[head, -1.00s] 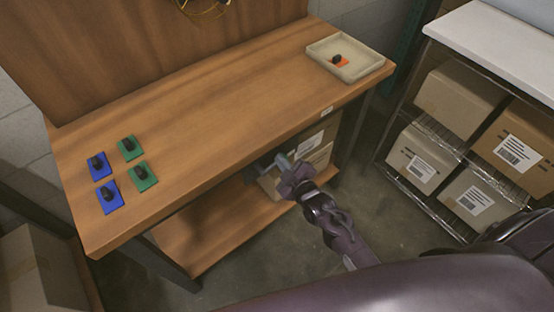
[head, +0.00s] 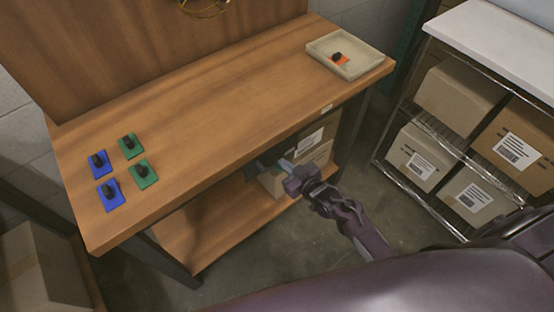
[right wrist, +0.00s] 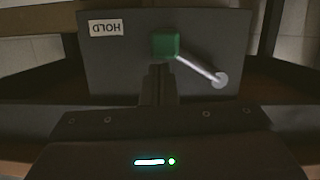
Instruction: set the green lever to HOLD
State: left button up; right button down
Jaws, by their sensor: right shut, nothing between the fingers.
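The green lever shows in the right wrist view as a green hub block (right wrist: 166,45) with a silver rod (right wrist: 200,69) ending in a round grey knob (right wrist: 220,80). It is mounted on a dark panel (right wrist: 120,75). The rod slants down and right in that view, away from the upside-down HOLD label (right wrist: 107,28) at upper left. My right gripper (right wrist: 161,70) is shut and empty, just below the hub in the picture; I cannot tell whether it touches. In the head view the right gripper (head: 284,163) is below the bench's front edge. My left gripper is not in view.
The wooden bench (head: 210,100) carries blue and green plates with black knobs (head: 128,144) at left and a beige tray (head: 376,70) at back right. Boxes (head: 305,150) sit on its lower shelf. A wire rack with cartons (head: 460,95) stands at right.

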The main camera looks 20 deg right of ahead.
jog(key=shift+f, duration=0.1)
dwell(0.6)
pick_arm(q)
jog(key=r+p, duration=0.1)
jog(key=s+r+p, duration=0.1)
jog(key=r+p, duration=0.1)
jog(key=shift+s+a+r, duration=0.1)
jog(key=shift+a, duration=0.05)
pick_arm(e)
jog(key=s+d+r, duration=0.3)
jog(key=s+r, duration=0.3)
jog(key=s, duration=0.3)
jog(key=shift+d+r, duration=0.15)
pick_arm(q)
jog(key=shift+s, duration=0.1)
